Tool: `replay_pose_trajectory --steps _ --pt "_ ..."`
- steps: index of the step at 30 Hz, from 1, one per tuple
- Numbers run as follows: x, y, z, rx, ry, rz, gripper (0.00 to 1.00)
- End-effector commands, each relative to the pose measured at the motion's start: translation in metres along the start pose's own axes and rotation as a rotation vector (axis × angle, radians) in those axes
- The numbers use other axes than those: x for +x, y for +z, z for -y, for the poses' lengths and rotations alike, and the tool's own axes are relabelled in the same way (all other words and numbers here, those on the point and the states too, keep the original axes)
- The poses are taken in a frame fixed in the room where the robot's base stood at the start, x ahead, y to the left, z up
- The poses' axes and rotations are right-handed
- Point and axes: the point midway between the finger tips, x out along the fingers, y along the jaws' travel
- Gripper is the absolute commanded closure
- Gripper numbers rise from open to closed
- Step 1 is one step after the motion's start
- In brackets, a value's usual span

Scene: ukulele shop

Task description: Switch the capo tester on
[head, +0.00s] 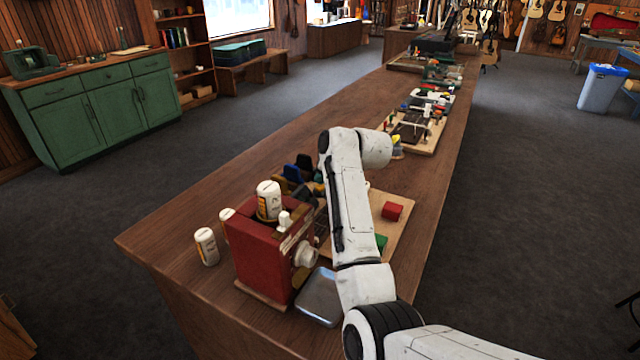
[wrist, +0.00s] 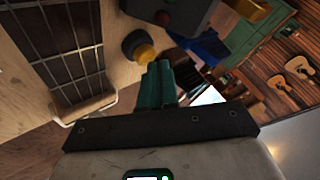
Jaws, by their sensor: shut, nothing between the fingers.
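My gripper (wrist: 158,72) shows in the wrist view with its two teal fingers together and nothing between them. A round black knob with a yellow cap (wrist: 145,53) is just beyond the fingertips, on a pale wooden board; I cannot tell if they touch. A dark grey box (wrist: 190,14) with a small red part stands at the top. A fretboard (wrist: 60,45) lies at the left. These may belong to the capo tester, but I cannot tell which part is its switch. In the head view my white arm hides my gripper.
A red box (head: 262,255) with a white bottle on top stands near the bench's front, and another white bottle (head: 206,246) is beside it. A metal tray (head: 319,297) lies to its right. A red block (head: 392,211) sits on a wooden board (head: 402,235). More boards stand farther along the bench.

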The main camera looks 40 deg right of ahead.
Motion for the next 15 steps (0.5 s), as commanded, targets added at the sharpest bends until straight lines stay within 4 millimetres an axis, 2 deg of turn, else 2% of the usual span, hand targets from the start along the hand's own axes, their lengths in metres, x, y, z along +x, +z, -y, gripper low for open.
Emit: replay_pose_trajectory --steps 15 --pt "-0.0064 -0.0047 0.0045 0.0 0.0 -0.001 1.0"
